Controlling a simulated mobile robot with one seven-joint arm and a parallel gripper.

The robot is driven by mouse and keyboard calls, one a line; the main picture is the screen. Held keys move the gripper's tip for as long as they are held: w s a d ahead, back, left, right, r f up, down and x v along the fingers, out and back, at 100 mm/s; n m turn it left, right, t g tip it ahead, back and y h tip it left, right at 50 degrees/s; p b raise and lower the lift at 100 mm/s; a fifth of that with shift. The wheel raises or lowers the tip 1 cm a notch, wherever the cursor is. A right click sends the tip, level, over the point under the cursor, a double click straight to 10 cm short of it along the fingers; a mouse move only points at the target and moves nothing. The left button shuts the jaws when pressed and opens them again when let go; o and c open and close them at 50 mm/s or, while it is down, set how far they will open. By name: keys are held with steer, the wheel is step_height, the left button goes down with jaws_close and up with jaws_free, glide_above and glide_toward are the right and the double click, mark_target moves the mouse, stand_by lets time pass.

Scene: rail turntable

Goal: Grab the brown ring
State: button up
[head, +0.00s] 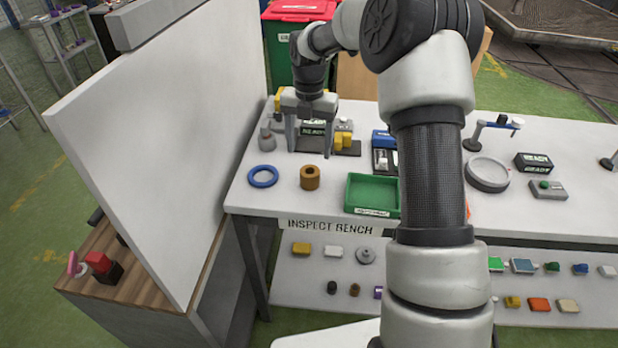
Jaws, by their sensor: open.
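The brown ring (310,177) stands on the white bench top near its front left, a short thick cylinder with a dark hole in its top. My gripper (309,153) is open, with its fingers pointing down, over the back left of the bench. The exact gap between the fingertips and the bench cannot be told.
A blue ring (263,176) lies left of the brown ring, and a green tray (372,193) sits to its right. A grey weight (267,139) and yellow blocks (343,141) stand near my gripper. A tall white panel (165,130) borders the bench's left side.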

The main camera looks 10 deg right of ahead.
glide_above(309, 172)
steer(key=s, duration=0.2)
steer(key=f, duration=0.5)
steer(key=shift+s+a+f, duration=0.15)
steer(key=shift+a+f, duration=0.05)
steer(key=f, duration=0.5)
steer(key=shift+w+d, duration=0.1)
steer(key=shift+w, duration=0.2)
steer(key=shift+c, duration=0.5)
steer(key=c, duration=1.4)
